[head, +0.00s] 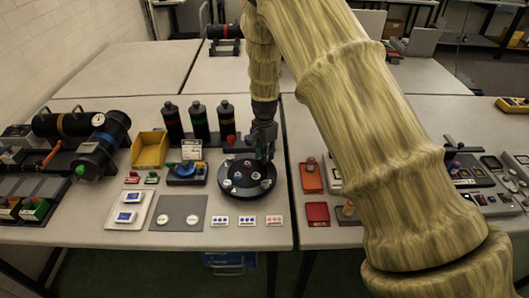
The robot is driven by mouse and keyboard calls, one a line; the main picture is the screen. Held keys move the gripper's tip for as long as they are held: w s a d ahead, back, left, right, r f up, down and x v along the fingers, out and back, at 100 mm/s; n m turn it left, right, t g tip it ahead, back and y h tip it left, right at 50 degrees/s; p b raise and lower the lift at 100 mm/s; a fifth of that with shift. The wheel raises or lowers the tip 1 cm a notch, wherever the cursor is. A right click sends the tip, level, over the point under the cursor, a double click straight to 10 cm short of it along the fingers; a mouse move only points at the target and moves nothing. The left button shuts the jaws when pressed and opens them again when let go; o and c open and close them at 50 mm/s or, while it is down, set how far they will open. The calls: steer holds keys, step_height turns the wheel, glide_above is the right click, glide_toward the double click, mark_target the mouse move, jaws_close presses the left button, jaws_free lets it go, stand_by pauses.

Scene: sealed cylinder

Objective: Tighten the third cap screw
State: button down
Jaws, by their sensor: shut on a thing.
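A round black flange (247,191) lies on the near table, with several small cap screws on its top. One cap screw (228,182) shows at its left and another (265,184) at its right front. My gripper (264,157) points down over the back right part of the flange. It is shut on what seems to be a cap screw there, but the fingers hide most of it. I cannot tell how far any screw is seated.
Three dark bottles (198,121) stand behind the flange at left, beside a yellow bin (150,149). A blue-topped device (186,170) sits just left of the flange. Marked cards (246,220) and a grey mat (180,213) lie in front. My arm covers much of the right.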

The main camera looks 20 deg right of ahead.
steer(key=m, duration=0.2)
steer(key=m+p, duration=0.1)
steer(key=m, duration=0.2)
steer(key=shift+w+r, duration=0.15)
steer(key=shift+r, duration=0.05)
stand_by(0.5)
steer(key=c, duration=1.2)
jaws_free()
step_height(320, 180, up, 12)
